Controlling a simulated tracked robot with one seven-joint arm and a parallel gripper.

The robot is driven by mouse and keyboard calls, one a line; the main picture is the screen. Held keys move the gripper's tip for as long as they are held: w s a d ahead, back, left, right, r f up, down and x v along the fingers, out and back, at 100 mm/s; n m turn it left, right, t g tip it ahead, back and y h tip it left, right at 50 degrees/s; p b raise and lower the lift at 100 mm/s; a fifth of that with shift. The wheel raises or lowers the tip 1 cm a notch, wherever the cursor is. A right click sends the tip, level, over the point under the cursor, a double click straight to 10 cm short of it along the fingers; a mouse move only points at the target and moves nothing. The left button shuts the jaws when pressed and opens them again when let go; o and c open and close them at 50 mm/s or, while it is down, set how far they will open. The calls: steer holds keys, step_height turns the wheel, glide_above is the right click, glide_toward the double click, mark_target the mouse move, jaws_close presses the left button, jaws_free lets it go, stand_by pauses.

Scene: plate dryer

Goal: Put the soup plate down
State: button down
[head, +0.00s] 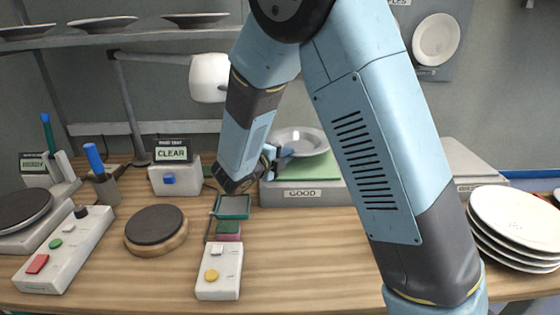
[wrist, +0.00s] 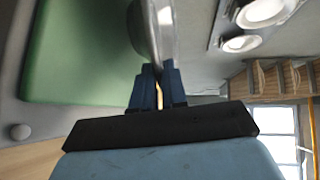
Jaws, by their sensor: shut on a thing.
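The soup plate (head: 298,141) is a pale, deep-rimmed dish. In the wrist view the plate (wrist: 155,32) shows edge-on between the dark fingers of my gripper (wrist: 158,88). The green pad (wrist: 85,50) fills the left of that view. The head view shows the plate close over the pad; I cannot tell whether they touch.
A stack of several white plates (head: 517,225) stands at the right. A round dark pad (head: 155,225), a button box (head: 220,272) and a CLEAR display (head: 174,180) stand to the left. A lamp (head: 209,78) hangs behind my arm. Plates rest on the upper shelf (head: 150,36).

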steer(key=shift+f, duration=0.9)
steer(key=c, duration=1.2)
jaws_free()
steer(key=shift+o, duration=0.2)
